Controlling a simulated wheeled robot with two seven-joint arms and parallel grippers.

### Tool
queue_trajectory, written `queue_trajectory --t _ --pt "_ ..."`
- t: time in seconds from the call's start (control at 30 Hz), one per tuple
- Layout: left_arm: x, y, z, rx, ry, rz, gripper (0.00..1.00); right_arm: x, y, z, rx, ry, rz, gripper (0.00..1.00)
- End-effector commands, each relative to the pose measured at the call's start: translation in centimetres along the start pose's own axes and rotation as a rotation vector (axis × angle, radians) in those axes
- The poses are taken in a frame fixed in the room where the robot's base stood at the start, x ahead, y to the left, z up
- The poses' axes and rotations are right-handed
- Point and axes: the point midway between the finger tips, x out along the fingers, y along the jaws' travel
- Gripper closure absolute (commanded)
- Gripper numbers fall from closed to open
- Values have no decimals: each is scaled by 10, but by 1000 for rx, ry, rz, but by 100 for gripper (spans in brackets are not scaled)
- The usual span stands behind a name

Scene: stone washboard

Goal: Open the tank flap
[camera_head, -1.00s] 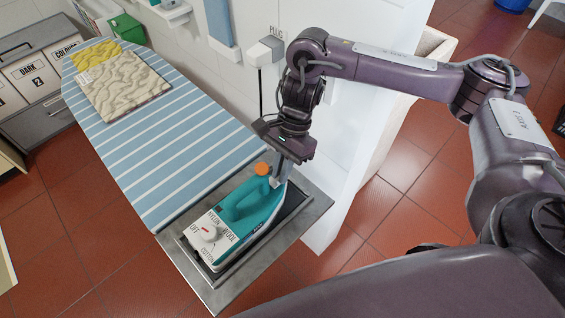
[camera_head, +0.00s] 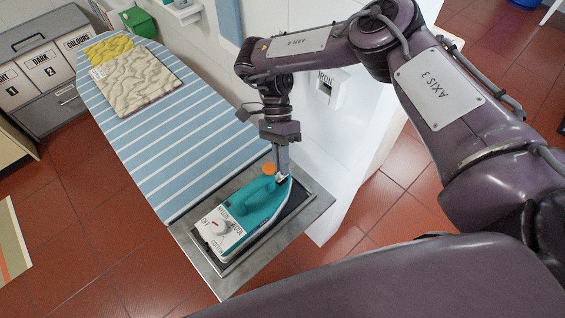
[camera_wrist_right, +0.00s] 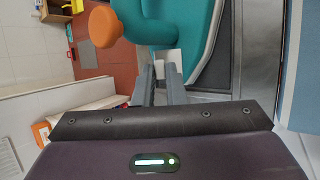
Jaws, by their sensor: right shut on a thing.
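A teal iron (camera_head: 257,208) with a white dial panel lies flat on the metal rest at the near end of the ironing board. An orange knob (camera_head: 269,170) stands near its front; the knob also shows in the wrist view (camera_wrist_right: 105,27). My right gripper (camera_head: 282,178) reaches down from above to the iron's front end beside the knob. In the wrist view its two fingers (camera_wrist_right: 159,80) close around a small whitish piece, seemingly the tank flap (camera_wrist_right: 166,60). The fingers mostly hide this piece, so its tilt cannot be told. My left gripper is not in view.
The striped ironing board (camera_head: 180,140) stretches to the upper left, with folded cloths (camera_head: 133,82) at its far end. A white wall block marked IRON (camera_head: 330,95) stands close behind my right arm. Laundry drawers (camera_head: 45,75) stand at far left. Red tiled floor surrounds the board.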

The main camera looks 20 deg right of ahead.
Motion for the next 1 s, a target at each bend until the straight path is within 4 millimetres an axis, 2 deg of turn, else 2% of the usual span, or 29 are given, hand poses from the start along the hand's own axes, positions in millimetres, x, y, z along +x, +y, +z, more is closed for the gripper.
queue_trajectory --t 0.67,0.7,0.83,1.0 --pt "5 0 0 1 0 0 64 2 -1 2 8 -4 34 100" --pt "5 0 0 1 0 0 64 2 -1 2 8 -4 34 85" --pt "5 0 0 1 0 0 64 1 -1 1 9 -3 34 68" --pt "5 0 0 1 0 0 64 1 -1 1 10 -2 32 67"
